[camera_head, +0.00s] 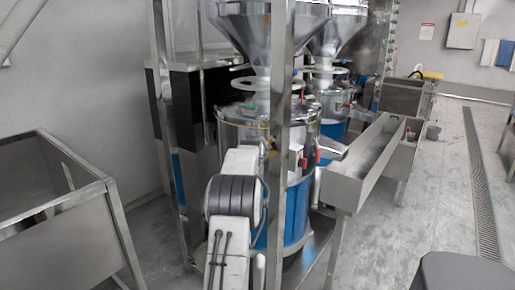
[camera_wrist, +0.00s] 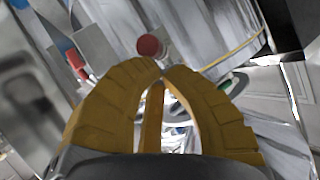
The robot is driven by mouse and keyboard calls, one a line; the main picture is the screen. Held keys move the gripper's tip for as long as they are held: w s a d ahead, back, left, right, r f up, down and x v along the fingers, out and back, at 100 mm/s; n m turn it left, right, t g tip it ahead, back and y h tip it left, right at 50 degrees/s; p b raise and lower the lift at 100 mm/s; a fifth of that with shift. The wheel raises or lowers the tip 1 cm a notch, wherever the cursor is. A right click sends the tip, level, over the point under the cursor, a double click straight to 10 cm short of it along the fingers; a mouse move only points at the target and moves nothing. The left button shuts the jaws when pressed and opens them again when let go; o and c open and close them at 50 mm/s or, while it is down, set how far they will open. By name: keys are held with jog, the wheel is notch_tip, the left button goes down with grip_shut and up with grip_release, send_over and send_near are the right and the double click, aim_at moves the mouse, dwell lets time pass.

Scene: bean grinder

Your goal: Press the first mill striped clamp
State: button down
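The first mill (camera_head: 300,195), a blue and silver drum under a steel hopper, stands just beyond my arm in the head view. My gripper (camera_wrist: 162,72) has yellow fingers whose tips are together, with nothing seen between them. Just beyond the tips in the wrist view is a round red knob (camera_wrist: 150,47) on a metal stem; I cannot tell whether they touch. A red-handled clamp (camera_wrist: 77,62) is to its left. I cannot make out stripes on any clamp. In the head view my gripper is largely hidden by a steel post.
A steel post (camera_head: 281,90) of the mill frame stands close to my arm. A metal trough (camera_head: 345,190) is at the right of the mill, and a steel bin (camera_head: 75,215) is at the left. The floor at the right is mostly clear.

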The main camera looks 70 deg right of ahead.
notch_tip(320, 180, down, 11)
jog(key=d+h+b, duration=0.1)
jog(key=d+b, duration=0.1)
jog(key=b, duration=0.9)
jog(key=shift+w+f, duration=0.2)
jog(key=shift+r+h, duration=0.15)
jog(key=shift+h, duration=0.15)
jog(key=v, duration=1.1)
jog(key=shift+s+a, duration=0.3)
jog(key=shift+a, duration=0.05)
dwell(0.5)
